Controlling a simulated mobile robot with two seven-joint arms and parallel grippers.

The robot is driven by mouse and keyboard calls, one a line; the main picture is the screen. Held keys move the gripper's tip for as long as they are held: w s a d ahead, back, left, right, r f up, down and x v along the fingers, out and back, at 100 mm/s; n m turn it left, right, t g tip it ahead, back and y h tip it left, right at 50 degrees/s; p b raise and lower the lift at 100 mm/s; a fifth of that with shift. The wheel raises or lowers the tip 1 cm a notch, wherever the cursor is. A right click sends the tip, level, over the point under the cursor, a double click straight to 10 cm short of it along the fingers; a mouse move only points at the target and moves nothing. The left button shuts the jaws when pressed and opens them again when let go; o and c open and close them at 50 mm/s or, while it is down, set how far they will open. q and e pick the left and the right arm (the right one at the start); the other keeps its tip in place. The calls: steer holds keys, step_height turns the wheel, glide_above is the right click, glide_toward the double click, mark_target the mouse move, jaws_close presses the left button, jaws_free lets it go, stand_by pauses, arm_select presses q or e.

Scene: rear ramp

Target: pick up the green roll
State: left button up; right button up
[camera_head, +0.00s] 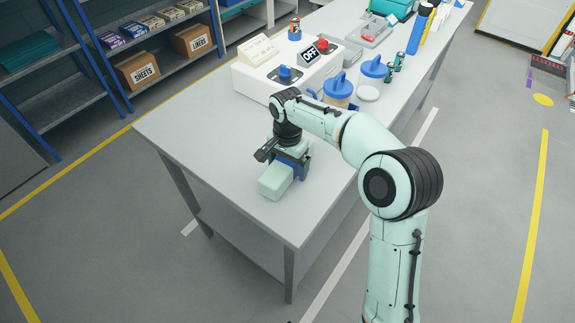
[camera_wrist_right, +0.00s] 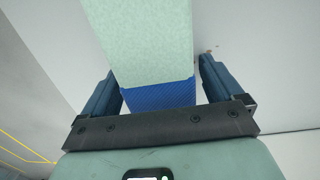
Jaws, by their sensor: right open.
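The green roll (camera_head: 275,182) is a pale green, block-like piece lying on the grey table near its front end. In the right wrist view the green roll (camera_wrist_right: 152,40) is speckled and has a dark blue band around its near part. My right gripper (camera_head: 287,164) is over the roll's far end. In the wrist view its open fingers (camera_wrist_right: 160,85) stand on either side of the blue band, with a gap visible on the right and only a narrow one on the left. The roll's far end is partly hidden by the gripper. My left gripper is not in view.
The table's front and left part is clear. Shelves (camera_head: 150,45) with boxes stand at the upper left.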

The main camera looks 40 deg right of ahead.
steer(key=c, duration=1.2)
steer(key=shift+c, duration=0.2)
